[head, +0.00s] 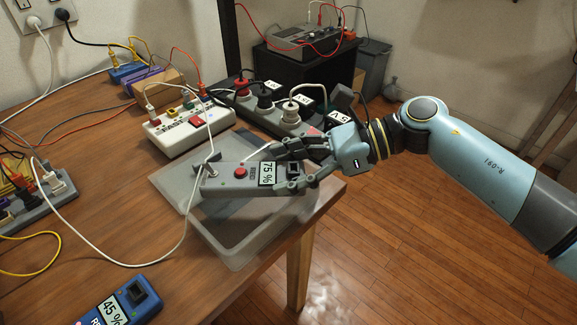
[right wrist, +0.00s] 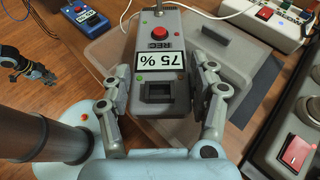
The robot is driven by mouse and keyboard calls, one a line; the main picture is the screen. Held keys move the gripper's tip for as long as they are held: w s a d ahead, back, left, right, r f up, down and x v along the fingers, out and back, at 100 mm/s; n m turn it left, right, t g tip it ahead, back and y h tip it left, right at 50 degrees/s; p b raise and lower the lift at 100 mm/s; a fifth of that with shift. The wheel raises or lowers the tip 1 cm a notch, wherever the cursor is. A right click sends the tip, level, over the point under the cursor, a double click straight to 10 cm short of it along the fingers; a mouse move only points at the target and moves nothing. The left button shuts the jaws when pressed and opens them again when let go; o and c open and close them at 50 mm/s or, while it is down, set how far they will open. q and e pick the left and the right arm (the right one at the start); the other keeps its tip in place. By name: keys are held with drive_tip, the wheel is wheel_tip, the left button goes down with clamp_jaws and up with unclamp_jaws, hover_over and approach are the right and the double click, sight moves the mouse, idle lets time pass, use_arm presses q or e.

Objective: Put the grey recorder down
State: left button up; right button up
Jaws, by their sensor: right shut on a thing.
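The grey recorder (head: 222,178) has a red button, a REC mark and a "75 %" label. In the head view it is over the pale translucent tray (head: 236,262) near the table's edge; I cannot tell whether it touches it. My right gripper (head: 283,168) is shut on the recorder's near end, one finger on each side. The right wrist view also shows the recorder (right wrist: 158,55) between the fingers (right wrist: 162,80). A white cable runs to its far end. My left gripper (right wrist: 35,70) seems to show dark at the left of the right wrist view, its jaws unclear.
A blue recorder (head: 118,303) marked "45 %" lies at the front of the wooden table (head: 95,225). A white power strip (head: 185,128) and a dark grey strip (head: 292,117) stand behind the tray. Loose cables cross the left side. The table's right edge drops to the floor.

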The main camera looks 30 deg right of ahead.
drive_tip(key=o, duration=1.4)
